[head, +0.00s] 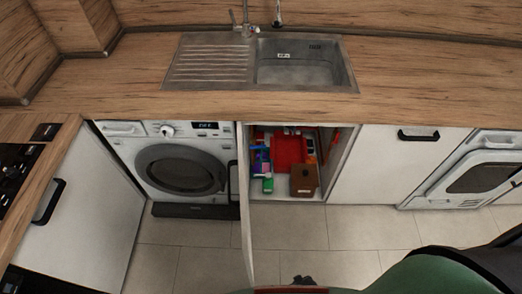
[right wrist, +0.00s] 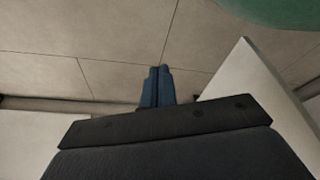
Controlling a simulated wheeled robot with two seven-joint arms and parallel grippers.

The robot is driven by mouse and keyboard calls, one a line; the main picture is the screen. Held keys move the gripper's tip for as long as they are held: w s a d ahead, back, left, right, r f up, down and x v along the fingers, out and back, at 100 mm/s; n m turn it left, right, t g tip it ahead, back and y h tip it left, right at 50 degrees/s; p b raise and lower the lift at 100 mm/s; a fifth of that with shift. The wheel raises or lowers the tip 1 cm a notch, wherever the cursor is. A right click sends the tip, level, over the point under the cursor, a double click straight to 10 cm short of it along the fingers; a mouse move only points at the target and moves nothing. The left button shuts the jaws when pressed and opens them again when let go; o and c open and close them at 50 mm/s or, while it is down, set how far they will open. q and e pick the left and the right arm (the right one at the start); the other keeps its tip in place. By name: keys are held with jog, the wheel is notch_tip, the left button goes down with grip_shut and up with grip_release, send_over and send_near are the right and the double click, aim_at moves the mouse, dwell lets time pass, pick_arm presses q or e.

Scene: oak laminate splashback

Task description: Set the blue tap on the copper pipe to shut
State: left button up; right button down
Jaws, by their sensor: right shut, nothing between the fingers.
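The open cupboard (head: 337,162) under the sink holds several items around a red object (head: 289,150). I cannot make out the blue tap or the copper pipe in either view; the back of the cupboard is mostly hidden by the counter and the items. My right gripper (right wrist: 156,86) is shut with its fingers together and empty, over the tiled floor in the right wrist view. My left gripper is not in view.
The cupboard door (head: 245,205) stands open, nearly edge-on. Inside are a brown box (head: 304,180), a green item (head: 268,185) and purple-blue items. A washing machine (head: 180,165) stands left. A sink (head: 297,66) is above. The floor (head: 370,232) in front is clear.

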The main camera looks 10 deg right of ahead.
jog(key=w+a+t+y+b, duration=0.1)
jog(key=w+a+t+b, duration=0.2)
jog(key=w, duration=0.6)
jog(key=w+a+t+b, duration=0.25)
jog(key=w+b, duration=0.35)
jog(key=w, duration=0.3)
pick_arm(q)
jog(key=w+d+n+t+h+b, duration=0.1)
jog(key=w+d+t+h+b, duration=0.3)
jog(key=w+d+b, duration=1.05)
pick_arm(e)
jog(key=m+t+h+b, duration=0.2)
jog(key=t+h+b, duration=0.45)
jog(key=t, duration=0.65)
send_near(261, 147)
notch_tip(261, 147, up, 2)
jog(key=y+b, duration=0.2)
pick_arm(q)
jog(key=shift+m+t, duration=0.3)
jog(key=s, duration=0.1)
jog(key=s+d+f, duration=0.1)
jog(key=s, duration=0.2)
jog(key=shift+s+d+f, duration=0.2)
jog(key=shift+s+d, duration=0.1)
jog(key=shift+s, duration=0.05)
pick_arm(e)
jog(key=x, duration=0.8)
jog(key=shift+d+r, duration=0.2)
jog(key=shift+d, duration=0.15)
jog(key=shift+w, duration=0.1)
